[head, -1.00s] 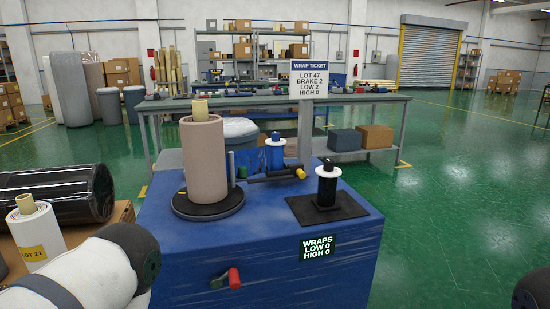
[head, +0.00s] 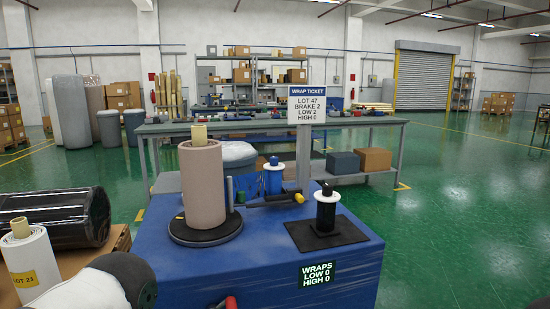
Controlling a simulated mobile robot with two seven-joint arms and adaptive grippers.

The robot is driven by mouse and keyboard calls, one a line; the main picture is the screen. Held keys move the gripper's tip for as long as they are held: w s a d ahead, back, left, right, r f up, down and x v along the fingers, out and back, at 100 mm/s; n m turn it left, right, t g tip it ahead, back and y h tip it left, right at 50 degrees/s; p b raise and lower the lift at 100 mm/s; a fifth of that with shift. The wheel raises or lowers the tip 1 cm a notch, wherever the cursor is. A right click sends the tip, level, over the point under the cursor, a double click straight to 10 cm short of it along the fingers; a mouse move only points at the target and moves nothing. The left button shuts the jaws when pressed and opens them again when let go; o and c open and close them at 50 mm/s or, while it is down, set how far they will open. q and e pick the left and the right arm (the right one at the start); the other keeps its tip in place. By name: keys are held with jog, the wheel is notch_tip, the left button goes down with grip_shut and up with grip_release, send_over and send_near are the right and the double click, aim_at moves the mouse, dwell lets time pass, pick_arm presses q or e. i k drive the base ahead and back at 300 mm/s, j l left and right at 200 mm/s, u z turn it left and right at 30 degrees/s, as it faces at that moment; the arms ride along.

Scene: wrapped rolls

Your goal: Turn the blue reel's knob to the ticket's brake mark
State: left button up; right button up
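The blue reel (head: 273,177) stands at the back of the blue wrapping table (head: 190,281), behind a dark bar with a yellow end (head: 298,198). Its knob and brake marks are too small to make out. The wrap ticket (head: 314,104) on a post reads LOT 47, BRAKE 2, LOW 2, HIGH 0. A black reel with white flanges (head: 326,207) stands on a dark plate at the right. A beige wrapped roll (head: 203,188) stands upright on a round black turntable. Part of my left arm shows at the lower left; neither gripper shows.
A display (head: 316,273) on the table front reads WRAPS LOW 0, HIGH 0. A red handle (head: 230,302) is at the bottom edge. A white roll marked LOT 23 (head: 32,261) and a black-wrapped roll (head: 58,215) are at the left.

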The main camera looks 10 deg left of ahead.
aim_at(274, 160)
jog(key=i+l+u, duration=0.1)
jog(key=i+l, duration=0.25)
jog(key=i+l+u, duration=0.1)
jog(key=i+l, duration=0.2)
jog(key=l, duration=0.15)
jog(key=i+l+u, duration=0.1)
jog(key=i+l, duration=0.2)
jog(key=i+l+u, duration=0.1)
jog(key=i+l, duration=0.2)
jog(key=l, duration=0.25)
jog(key=i+l+u, duration=0.1)
jog(key=i+l, duration=0.15)
jog(key=l, duration=0.25)
jog(key=i+l+u, duration=0.1)
jog(key=i+l, duration=0.2)
jog(key=l, duration=0.2)
jog(key=i+l+u, duration=0.1)
jog(key=l, duration=0.4)
jog(key=i+l+u, duration=0.1)
jog(key=i+l, duration=0.25)
jog(key=l, duration=0.2)
